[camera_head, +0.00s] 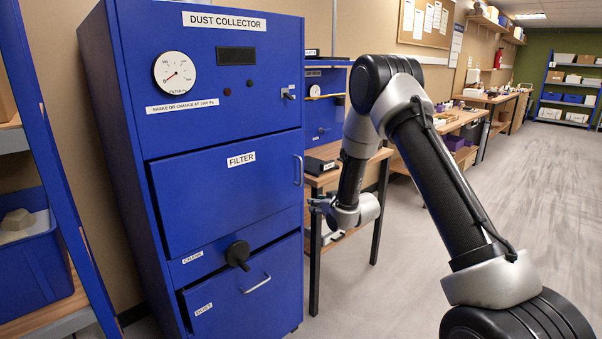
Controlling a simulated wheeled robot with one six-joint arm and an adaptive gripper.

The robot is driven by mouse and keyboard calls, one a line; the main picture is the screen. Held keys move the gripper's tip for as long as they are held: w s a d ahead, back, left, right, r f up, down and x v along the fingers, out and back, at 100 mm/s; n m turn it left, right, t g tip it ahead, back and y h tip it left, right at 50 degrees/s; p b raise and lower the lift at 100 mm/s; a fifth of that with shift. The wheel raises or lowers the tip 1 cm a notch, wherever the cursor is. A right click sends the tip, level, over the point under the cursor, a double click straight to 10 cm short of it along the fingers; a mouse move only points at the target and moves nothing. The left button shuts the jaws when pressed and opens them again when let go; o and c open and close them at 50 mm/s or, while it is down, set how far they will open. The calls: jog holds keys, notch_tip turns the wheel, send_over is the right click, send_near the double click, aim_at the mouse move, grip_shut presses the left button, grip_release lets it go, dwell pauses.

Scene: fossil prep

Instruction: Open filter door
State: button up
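The blue dust collector cabinet (130,60) stands left of centre. Its filter door (225,200), labelled FILTER, is the wide middle panel, and it looks shut or nearly shut. A slim upright handle (299,171) sits at the door's right edge. My gripper (314,204) is just right of and a little below the handle, beside the cabinet's right edge. It appears apart from the handle, though the depth is hard to judge. My gripper is small and partly hidden by its own wrist, so its finger opening is unclear.
Below the door are a black crank knob (238,254) and a dust drawer (230,300) with a bar handle. A gauge (174,73) and a small latch or switch (288,94) are above. A wooden bench (335,175) stands close behind my gripper. The floor at right is open.

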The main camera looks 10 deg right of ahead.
notch_tip(320, 180, up, 9)
jog(key=w+a+t+y, duration=0.2)
jog(key=t, duration=0.1)
send_over(301, 184)
jog(key=shift+w+r+t, duration=0.2)
jog(key=shift+w+t, duration=0.1)
jog(key=shift+w, duration=0.05)
grip_shut()
